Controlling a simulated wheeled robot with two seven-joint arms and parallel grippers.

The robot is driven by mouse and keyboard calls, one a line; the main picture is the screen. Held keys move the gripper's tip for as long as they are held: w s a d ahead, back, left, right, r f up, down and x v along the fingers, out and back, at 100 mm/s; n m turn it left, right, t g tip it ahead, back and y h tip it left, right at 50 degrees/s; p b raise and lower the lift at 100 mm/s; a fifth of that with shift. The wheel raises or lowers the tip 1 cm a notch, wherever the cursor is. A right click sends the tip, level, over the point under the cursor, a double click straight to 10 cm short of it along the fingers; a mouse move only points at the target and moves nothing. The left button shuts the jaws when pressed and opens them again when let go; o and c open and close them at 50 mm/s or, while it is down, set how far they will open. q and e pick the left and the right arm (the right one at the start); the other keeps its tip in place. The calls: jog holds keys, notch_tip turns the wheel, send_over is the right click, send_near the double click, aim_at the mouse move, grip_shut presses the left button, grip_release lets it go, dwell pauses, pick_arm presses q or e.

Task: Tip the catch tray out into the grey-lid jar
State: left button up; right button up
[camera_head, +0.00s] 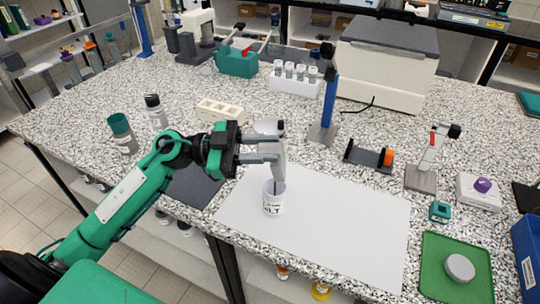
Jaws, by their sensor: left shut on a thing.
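My left gripper (277,148) comes in from the left and is shut on a pale grey-white piece, which seems to be the catch tray (279,171). The tray is steeply tilted, its lower end right at the mouth of a small white jar (273,207). The jar stands upright and open on a white sheet, with dark lettering ending in "LT". Something dark shows at its mouth; I cannot tell what, nor whether anything is pouring. A round grey lid (460,267) lies on a green tray at the right. My right gripper is out of view.
The white sheet (350,235) is clear around the jar. Behind stand a blue post stand (329,100), a white vial rack (294,82) and a large grey-topped box (385,65). The green tray (440,245) and a blue bin (528,250) are at right.

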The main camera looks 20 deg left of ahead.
pick_arm(q)
jog(key=shift+s+a+f+h+b, duration=0.15)
jog(key=shift+a+f+h+b, duration=0.25)
jog(key=shift+h+b, duration=0.3)
jog(key=shift+a+r+t+b, duration=0.2)
jog(key=shift+a+t+b, duration=0.1)
jog(key=shift+b, duration=0.05)
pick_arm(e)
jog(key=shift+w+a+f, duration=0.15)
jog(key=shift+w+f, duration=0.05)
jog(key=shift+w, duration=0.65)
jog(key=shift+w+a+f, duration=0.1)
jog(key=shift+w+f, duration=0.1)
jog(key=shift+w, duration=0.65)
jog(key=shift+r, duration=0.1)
